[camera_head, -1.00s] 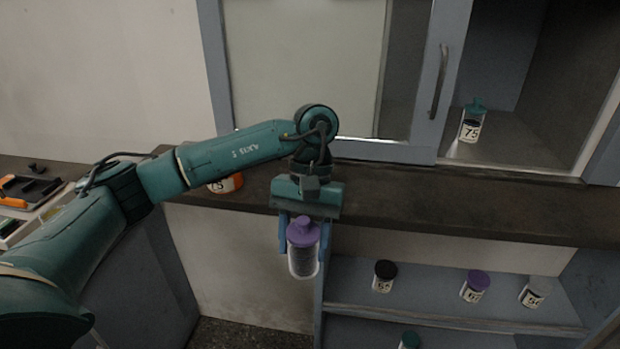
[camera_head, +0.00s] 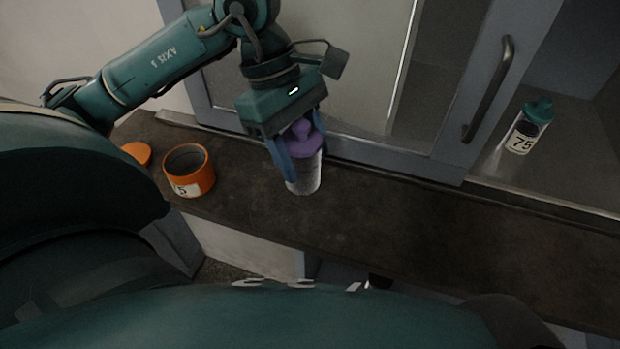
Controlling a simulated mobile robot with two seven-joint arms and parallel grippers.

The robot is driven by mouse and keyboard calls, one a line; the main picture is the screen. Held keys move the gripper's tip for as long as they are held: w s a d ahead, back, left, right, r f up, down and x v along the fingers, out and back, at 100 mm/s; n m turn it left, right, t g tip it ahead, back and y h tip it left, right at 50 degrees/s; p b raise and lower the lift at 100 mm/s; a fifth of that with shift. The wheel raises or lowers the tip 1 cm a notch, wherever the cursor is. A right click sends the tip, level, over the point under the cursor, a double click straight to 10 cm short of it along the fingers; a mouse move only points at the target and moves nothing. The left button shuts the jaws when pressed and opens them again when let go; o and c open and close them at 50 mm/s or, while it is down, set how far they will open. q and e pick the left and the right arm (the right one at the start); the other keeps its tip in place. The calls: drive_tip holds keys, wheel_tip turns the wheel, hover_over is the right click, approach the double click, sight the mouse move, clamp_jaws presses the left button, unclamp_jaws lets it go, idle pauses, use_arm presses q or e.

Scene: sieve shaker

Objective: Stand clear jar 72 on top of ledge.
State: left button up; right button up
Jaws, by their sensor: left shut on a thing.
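My left gripper (camera_head: 292,150) is shut on a clear jar (camera_head: 307,178) with a purple lid. The jar hangs upright between the blue fingers, over the dark ledge (camera_head: 400,216). I cannot tell whether its bottom touches the ledge. The number on the jar is not readable from here. My right gripper is not in view.
An open orange pot (camera_head: 189,171) and an orange lid (camera_head: 136,153) are on the ledge left of the held jar. A jar labelled 75 with a teal lid (camera_head: 527,128) stands in the cabinet (camera_head: 450,150). The ledge right of the held jar is clear.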

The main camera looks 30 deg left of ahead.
sight(302, 183)
use_arm(q)
wheel_tip(302, 183, down, 7)
drive_tip(key=shift+s+r, duration=0.1)
drive_tip(key=shift+r, duration=0.05)
drive_tip(key=shift+f, duration=0.2)
drive_tip(key=shift+f, duration=0.2)
drive_tip(key=o, duration=1.1)
drive_tip(key=shift+r, duration=0.1)
drive_tip(key=shift+c, duration=0.2)
drive_tip(key=v, duration=1.2)
drive_tip(key=shift+r+b, duration=0.2)
drive_tip(key=shift+b, duration=0.1)
